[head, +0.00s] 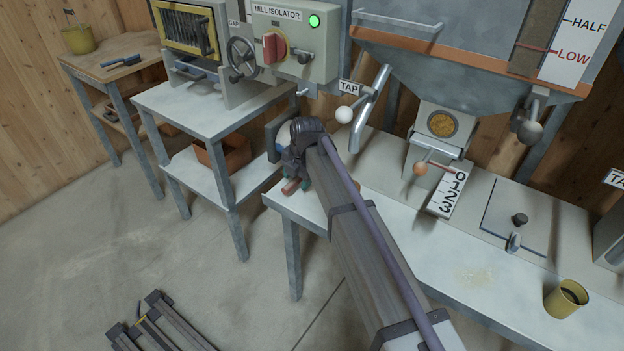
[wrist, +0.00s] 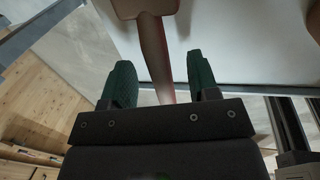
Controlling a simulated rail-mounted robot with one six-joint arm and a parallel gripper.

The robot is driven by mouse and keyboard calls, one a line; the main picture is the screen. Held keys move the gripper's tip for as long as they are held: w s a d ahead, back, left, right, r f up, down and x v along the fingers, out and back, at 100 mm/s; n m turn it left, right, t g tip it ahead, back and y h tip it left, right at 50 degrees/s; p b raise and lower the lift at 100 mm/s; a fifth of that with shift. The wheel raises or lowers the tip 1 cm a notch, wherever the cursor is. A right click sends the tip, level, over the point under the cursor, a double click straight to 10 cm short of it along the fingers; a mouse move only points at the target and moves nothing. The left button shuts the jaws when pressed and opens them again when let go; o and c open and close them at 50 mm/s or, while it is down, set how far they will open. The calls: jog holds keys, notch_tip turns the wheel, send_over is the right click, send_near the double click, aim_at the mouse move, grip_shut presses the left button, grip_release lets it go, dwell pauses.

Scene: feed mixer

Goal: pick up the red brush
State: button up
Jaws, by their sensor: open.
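A brush with a brownish-red handle (wrist: 157,58) and a wider head (wrist: 145,8) shows in the wrist view at the pale bench's edge. In the head view a short red end (head: 290,187) shows beside my gripper; the arm hides most of the rest. My gripper (head: 300,184) is low at the bench's left end. In the wrist view its two green fingers (wrist: 159,82) are apart, one on each side of the handle. A gap shows between the handle and each finger. The handle's near end is hidden behind the gripper body.
The mill isolator box (head: 294,40) and a tap lever (head: 372,106) stand close behind my gripper. A feed hopper (head: 470,60) hangs over the bench (head: 420,240). A yellow cup (head: 566,299) stands at its right. A blue brush (head: 122,62) lies on the far-left table.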

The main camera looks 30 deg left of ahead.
aim_at(297, 177)
jog(key=shift+a+f, duration=0.1)
jog(key=shift+f, duration=0.75)
jog(key=shift+r, duration=0.2)
jog(key=shift+c, duration=0.3)
jog(key=c, duration=1)
jog(key=shift+o, duration=0.2)
jog(key=shift+r+p, duration=0.45)
jog(key=shift+r, duration=0.05)
notch_tip(297, 177, up, 3)
jog(key=p, duration=0.3)
jog(key=shift+r, duration=0.15)
jog(key=s, duration=1.8)
jog(key=shift+a+f, duration=0.25)
jog(key=shift+f, duration=0.15)
